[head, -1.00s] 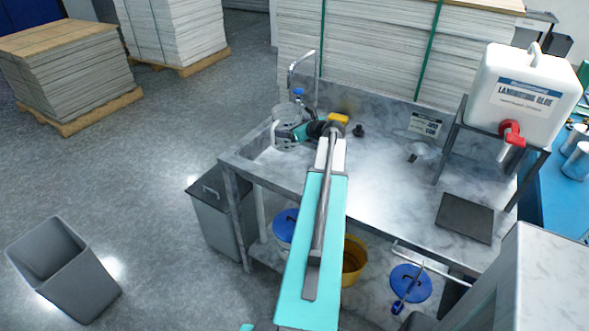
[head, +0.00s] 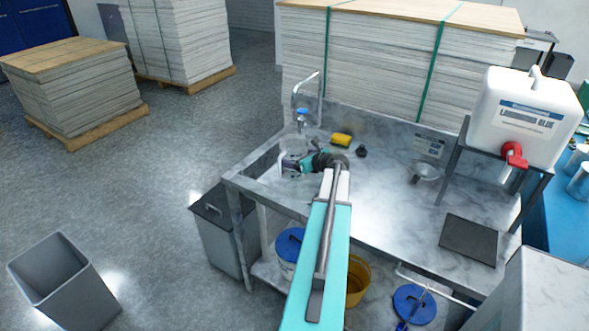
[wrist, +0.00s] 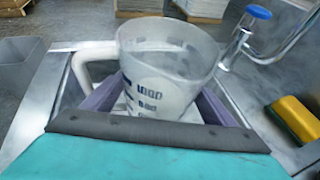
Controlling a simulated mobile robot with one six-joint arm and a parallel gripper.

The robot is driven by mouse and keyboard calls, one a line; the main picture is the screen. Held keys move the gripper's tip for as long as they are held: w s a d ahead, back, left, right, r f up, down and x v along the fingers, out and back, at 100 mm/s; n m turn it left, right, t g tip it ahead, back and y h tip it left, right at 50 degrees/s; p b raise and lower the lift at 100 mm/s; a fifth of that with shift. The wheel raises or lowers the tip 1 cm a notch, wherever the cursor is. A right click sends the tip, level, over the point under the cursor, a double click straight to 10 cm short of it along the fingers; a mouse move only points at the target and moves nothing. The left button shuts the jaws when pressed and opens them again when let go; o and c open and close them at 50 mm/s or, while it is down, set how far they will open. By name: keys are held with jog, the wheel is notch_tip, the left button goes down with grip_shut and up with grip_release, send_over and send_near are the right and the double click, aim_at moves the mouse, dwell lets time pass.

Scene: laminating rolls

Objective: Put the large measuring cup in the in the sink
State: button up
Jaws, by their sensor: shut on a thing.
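The large measuring cup (wrist: 165,75) is a clear, frosted jug with dark markings and a white handle at its left in the wrist view. My gripper (head: 290,163) is shut on it, with a purple finger on each side of the cup. The cup looks upright. In the head view the cup (head: 293,149) is at the left end of the steel bench, in front of the tap. The sink (head: 259,163) is at that end of the bench, partly hidden by the cup and my gripper. I cannot tell how far the cup is above the basin.
The tap (head: 307,100) with a blue knob stands behind the cup. A yellow sponge (head: 341,139) lies right of it. A funnel (head: 424,171) and a dark mat (head: 468,237) lie further right. A white glue canister (head: 525,112) stands on a rack.

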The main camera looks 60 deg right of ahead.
jog(key=shift+f, duration=0.75)
jog(key=shift+f, duration=0.15)
jog(key=shift+f+p, duration=0.5)
jog(key=shift+f, duration=1.25)
jog(key=shift+f, duration=0.15)
jog(key=o, duration=1.5)
jog(key=shift+s, duration=0.1)
jog(key=b+v, duration=0.2)
jog(key=v, duration=1)
jog(key=shift+b, duration=0.4)
